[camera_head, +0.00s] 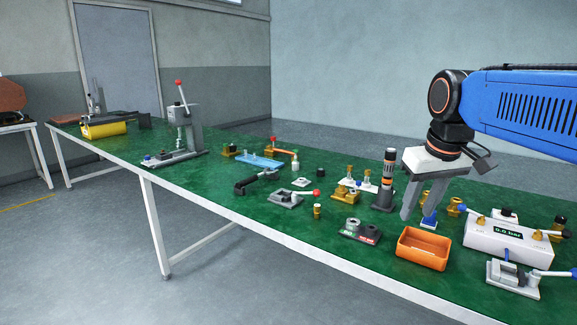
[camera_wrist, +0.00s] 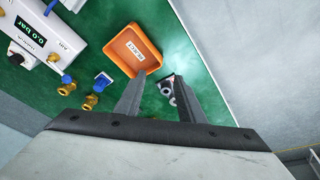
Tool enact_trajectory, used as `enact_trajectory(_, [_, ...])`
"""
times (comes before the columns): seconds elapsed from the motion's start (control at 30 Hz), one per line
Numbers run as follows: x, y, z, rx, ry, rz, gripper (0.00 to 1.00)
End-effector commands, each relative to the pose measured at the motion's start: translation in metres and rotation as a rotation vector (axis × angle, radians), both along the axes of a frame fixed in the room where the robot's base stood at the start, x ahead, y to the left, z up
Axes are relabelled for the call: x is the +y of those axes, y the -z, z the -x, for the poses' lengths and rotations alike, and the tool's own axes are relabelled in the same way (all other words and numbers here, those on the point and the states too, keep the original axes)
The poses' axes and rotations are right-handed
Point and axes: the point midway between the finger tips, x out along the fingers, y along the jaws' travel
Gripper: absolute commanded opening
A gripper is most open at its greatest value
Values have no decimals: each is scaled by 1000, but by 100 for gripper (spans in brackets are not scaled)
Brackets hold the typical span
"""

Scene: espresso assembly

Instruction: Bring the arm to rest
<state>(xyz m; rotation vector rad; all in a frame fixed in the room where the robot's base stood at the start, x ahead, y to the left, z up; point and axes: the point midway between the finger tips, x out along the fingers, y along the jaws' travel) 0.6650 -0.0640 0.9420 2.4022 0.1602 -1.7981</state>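My gripper (camera_head: 420,208) hangs above the right part of the green table (camera_head: 335,165), its fingers pointing down. In the wrist view the bin (camera_wrist: 132,52) is just beyond the fingertips. A small blue-topped part (camera_head: 428,222) shows just below the fingers in the head view. I cannot tell the exact gap.
A white gauge box (camera_head: 510,240) reading 0.0 bar stands right of the bin. A lever press (camera_head: 180,135) stands farther left. The air above the table is clear.

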Motion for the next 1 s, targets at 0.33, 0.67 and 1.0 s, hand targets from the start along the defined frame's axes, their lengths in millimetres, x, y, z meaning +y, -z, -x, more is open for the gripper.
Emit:
enact_trajectory(0.33, [-4, 89, 102, -69, 87, -28, 36])
enact_trajectory(0.67, [-5, 168, 166, -120, 150, -50, 36])
enact_trajectory(1.0, [-6, 181, 175, -128, 161, -55, 36])
